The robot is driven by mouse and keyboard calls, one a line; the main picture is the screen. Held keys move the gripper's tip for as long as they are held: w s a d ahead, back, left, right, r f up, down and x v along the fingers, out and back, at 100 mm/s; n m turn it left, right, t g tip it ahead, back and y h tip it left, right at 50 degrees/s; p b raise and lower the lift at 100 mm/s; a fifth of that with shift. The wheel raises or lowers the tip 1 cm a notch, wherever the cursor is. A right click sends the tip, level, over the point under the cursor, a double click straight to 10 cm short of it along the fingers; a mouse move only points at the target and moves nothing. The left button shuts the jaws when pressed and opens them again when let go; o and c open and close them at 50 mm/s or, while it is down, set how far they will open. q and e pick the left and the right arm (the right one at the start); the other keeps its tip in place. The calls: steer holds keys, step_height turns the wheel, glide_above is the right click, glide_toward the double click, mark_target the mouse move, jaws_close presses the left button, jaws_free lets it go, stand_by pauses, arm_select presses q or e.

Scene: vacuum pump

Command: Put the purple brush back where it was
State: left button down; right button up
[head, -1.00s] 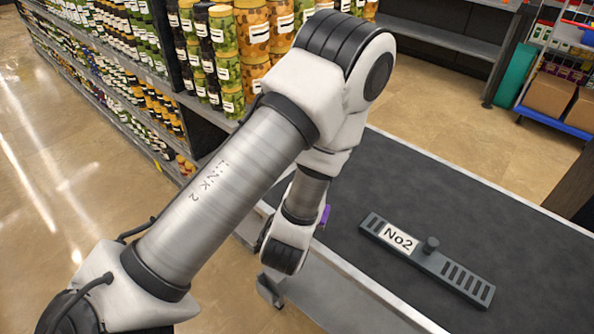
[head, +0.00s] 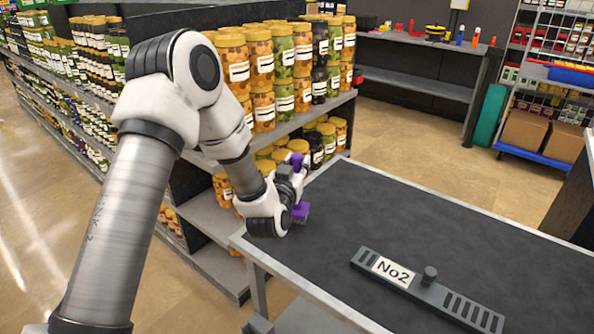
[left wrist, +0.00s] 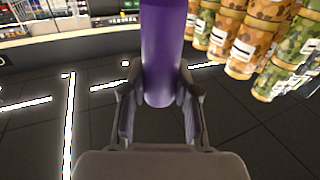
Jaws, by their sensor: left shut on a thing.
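The purple brush (head: 300,212) is in my left gripper (head: 294,187), above the far left part of the dark table. Its purple parts show above and below the fingers in the head view. In the left wrist view the purple handle (left wrist: 162,50) stands between the two fingers of the left gripper (left wrist: 160,98), which are closed around it. My right gripper is in neither view.
The dark table (head: 400,225) carries a grey slotted bar marked No2 (head: 428,290) with a knob. Shelves of jars (head: 262,75) stand close behind my left arm. A rear bench (head: 410,85) holds small coloured items. Much of the tabletop is clear.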

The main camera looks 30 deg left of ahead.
arm_select(q)
step_height(320, 180, down, 2)
steer(key=shift+d+f, duration=0.15)
steer(key=shift+f, duration=0.2)
steer(key=c, duration=1.3)
jaws_free()
steer(key=shift+f, duration=0.1)
steer(key=o, duration=0.4)
steer(key=shift+o, duration=0.2)
steer(key=shift+r, duration=0.3)
steer(key=b+v, duration=0.1)
steer(key=v, duration=1.1)
steer(key=shift+b, duration=0.3)
